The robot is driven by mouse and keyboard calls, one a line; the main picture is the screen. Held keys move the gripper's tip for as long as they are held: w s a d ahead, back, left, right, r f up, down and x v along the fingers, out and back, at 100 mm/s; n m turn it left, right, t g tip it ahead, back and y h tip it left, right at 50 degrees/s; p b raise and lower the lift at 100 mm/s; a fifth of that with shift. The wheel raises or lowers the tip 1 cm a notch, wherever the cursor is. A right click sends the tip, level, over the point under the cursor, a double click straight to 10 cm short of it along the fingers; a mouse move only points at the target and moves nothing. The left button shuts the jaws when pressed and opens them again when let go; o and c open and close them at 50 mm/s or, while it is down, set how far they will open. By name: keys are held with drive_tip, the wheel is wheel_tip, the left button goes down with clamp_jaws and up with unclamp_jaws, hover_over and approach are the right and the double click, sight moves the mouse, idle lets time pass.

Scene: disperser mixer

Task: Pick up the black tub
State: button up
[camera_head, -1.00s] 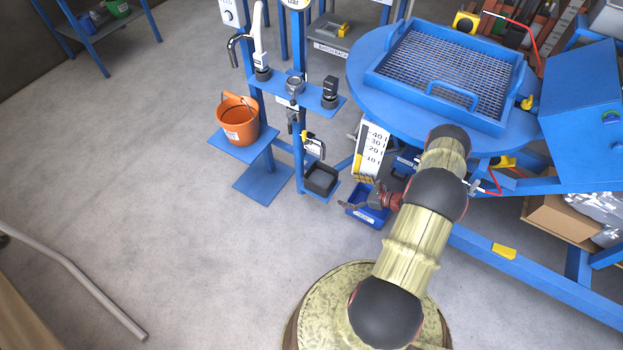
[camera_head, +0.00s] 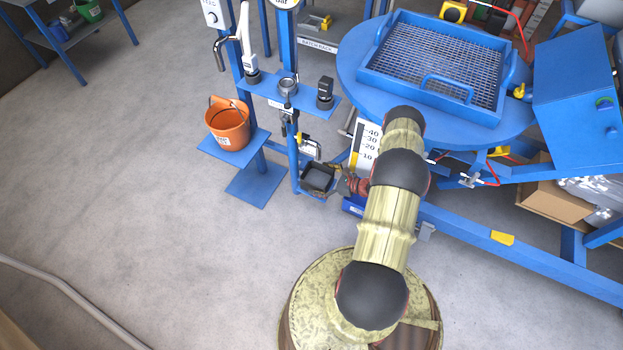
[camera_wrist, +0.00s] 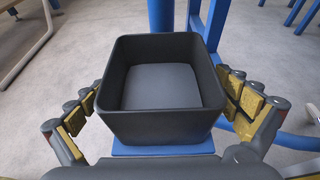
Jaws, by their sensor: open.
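The black tub (camera_wrist: 162,122) is an open, empty, square-rimmed container in the middle of the wrist view. It sits upright on a small blue plate (camera_wrist: 165,148). In the head view the tub (camera_head: 318,178) is low on the blue stand, partly covered by my gripper. My gripper (camera_wrist: 170,112) is open, with one yellow-padded finger on the left of the tub and one on the right. A gap seems to show at each side; I cannot tell whether either finger touches it.
A blue post (camera_wrist: 161,14) rises directly behind the tub. An orange bucket (camera_head: 228,126) stands on a blue shelf to the left. The round blue table (camera_head: 360,92) with a mesh tray (camera_head: 440,72) is at the upper right. The floor at left is largely clear.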

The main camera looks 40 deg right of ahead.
drive_tip(key=shift+w+a+f, duration=0.1)
drive_tip(key=shift+w, duration=0.2)
drive_tip(key=shift+c, duration=0.9)
drive_tip(key=c, duration=1.5)
drive_tip(key=shift+c, duration=0.3)
